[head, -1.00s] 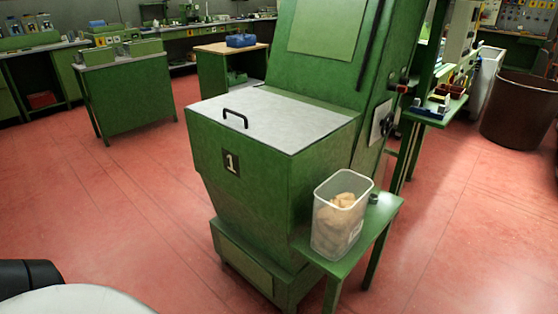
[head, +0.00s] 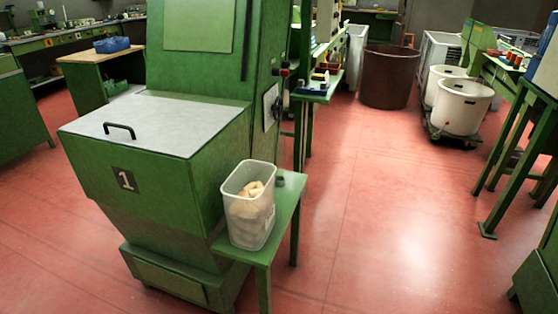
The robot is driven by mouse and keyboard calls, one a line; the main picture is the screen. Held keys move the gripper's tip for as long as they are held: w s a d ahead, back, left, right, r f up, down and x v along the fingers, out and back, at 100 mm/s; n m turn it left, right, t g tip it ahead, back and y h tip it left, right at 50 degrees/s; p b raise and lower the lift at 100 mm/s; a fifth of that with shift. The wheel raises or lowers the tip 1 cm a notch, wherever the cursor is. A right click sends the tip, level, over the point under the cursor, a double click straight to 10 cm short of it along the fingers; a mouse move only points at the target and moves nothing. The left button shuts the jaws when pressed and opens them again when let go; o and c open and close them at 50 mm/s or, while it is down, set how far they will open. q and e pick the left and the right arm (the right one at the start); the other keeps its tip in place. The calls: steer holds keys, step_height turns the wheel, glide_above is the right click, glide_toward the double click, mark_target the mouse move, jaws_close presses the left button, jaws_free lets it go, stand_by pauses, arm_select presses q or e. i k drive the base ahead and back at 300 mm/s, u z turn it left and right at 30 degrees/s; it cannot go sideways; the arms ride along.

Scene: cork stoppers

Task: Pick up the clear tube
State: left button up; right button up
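A clear plastic tub (head: 252,232) with tan cork-like pieces inside stands upright on a small green side table (head: 292,200), right of the green machine. It is open at the top, and I see no separate clear tube. Neither of my grippers shows in the head view.
The green machine (head: 150,190) marked 1 has a grey lid with a black handle (head: 119,129). Red floor (head: 390,220) lies open to the right. White bins (head: 461,105) on a dolly, a brown barrel (head: 387,77) and green workbenches (head: 510,115) stand beyond.

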mark_target(280, 134)
steer(key=u, duration=0.1)
steer(key=k, duration=0.45)
steer(key=z, duration=1.45)
steer(key=i, duration=2.1)
steer(key=u, duration=0.85)
